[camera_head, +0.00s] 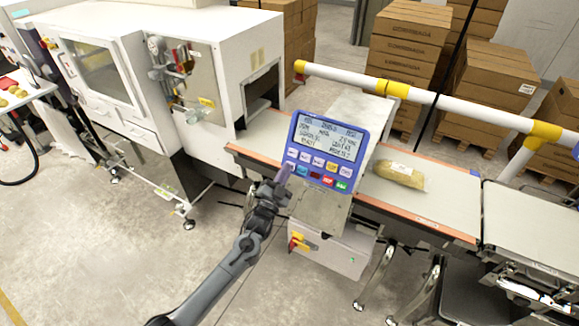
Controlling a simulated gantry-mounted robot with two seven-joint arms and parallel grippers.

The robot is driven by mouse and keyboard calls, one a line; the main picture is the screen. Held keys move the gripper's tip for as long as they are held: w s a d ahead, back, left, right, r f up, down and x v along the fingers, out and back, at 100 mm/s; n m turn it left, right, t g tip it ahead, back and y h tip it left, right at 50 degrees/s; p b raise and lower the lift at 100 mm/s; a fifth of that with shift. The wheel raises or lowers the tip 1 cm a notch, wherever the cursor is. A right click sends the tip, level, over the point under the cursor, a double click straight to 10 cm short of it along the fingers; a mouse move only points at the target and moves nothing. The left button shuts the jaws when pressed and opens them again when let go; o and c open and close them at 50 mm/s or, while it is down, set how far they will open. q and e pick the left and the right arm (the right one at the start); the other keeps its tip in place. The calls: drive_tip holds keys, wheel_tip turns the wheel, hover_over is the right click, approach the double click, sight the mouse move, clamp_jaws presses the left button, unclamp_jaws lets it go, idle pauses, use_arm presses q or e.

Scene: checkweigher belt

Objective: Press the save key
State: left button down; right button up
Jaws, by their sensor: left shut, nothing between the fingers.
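The control panel (298,132) has a blue frame, a grey screen with dark text and two rows of keys. The key labels are too small to read, so I cannot tell which is the save key. My left gripper (285,173) is shut and empty, its tip at the panel's lower left corner, by the leftmost keys. I cannot tell whether it touches a key. My right gripper is not in view.
A filled bag (401,174) lies on the belt (445,208) right of the panel. A white machine (190,95) stands at the left. A white and yellow rail (450,104) crosses behind the belt. Stacked cartons (408,40) stand at the back. Floor at lower left is clear.

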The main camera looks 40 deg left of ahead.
use_arm(q)
drive_tip(key=shift+w+f+b, duration=0.25)
drive_tip(key=shift+w+b, duration=0.1)
drive_tip(key=shift+b, duration=0.05)
idle(0.4)
drive_tip(key=shift+s+r, duration=0.1)
drive_tip(key=shift+s+r+p, duration=0.25)
drive_tip(key=shift+p, duration=0.3)
drive_tip(key=shift+s+r+p, duration=0.1)
drive_tip(key=shift+s+p, duration=0.3)
drive_tip(key=s+p, duration=0.1)
drive_tip(key=s+r+p, duration=0.1)
drive_tip(key=s+p, duration=0.1)
drive_tip(key=s+r+p, duration=0.1)
drive_tip(key=p, duration=0.1)
drive_tip(key=shift+s+d+r, duration=0.15)
drive_tip(key=shift+s+d, duration=0.05)
drive_tip(key=shift+d, duration=0.15)
